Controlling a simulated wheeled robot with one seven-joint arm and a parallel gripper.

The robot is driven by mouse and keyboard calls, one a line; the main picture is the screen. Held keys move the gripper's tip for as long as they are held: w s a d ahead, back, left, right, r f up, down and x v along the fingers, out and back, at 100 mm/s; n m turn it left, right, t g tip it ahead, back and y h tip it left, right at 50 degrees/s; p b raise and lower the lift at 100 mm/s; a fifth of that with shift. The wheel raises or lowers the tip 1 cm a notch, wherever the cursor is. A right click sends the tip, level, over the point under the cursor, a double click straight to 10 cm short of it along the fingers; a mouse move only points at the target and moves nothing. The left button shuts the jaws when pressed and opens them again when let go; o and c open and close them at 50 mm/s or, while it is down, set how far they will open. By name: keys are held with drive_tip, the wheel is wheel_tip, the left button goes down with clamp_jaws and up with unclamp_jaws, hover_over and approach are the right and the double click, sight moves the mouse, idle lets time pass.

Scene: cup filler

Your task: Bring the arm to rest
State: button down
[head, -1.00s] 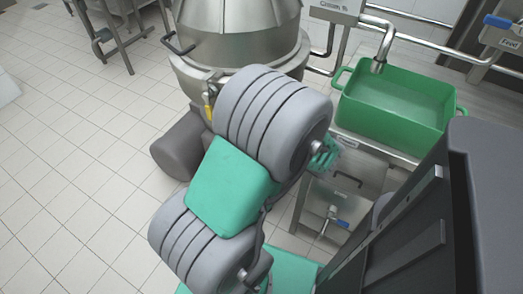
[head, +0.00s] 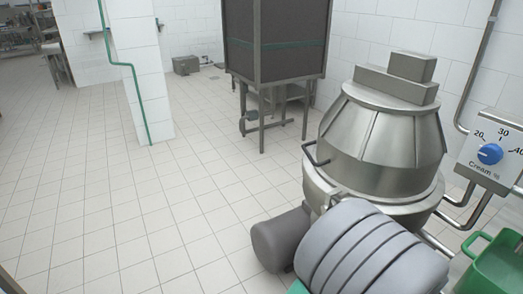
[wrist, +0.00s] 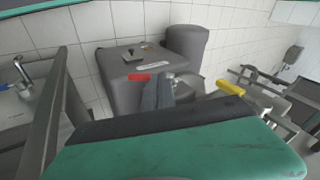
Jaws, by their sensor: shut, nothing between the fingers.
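My gripper (wrist: 158,92) shows in the wrist view beyond the green and black hand body. Its two dark fingers are together, with nothing held. Beyond the fingers are a grey rounded machine, a red lever handle (wrist: 139,77) and a yellow handle (wrist: 230,88); I cannot tell how far the fingers are from them. In the head view only a thick grey ribbed part of my arm shows at the lower right, in front of the steel vessel; the gripper is out of that view.
A steel vessel (head: 385,140) stands right of centre, with a dial panel (head: 490,155) and green tub (head: 492,268) at the right edge. A dark cabinet on legs (head: 275,45) and a white pillar (head: 140,65) stand behind. The tiled floor (head: 130,215) at left is open.

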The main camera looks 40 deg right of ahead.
drive_tip(key=w+a+r+n+g+y+p, duration=0.2)
drive_tip(key=w+a+r+n+p, duration=0.6)
drive_tip(key=w+a+r, duration=0.65)
drive_tip(key=a+r+n+p, duration=0.3)
drive_tip(key=a+r, duration=0.4)
drive_tip(key=a, duration=0.3)
drive_tip(key=w+a+r+n+p, duration=0.1)
drive_tip(key=a+r+n+p, duration=0.2)
drive_tip(key=a+r+n, duration=0.3)
drive_tip(key=a, duration=0.4)
drive_tip(key=shift+w+a+r+g, duration=0.15)
drive_tip(key=shift+a+r+g, duration=0.05)
drive_tip(key=shift+r+g, duration=0.2)
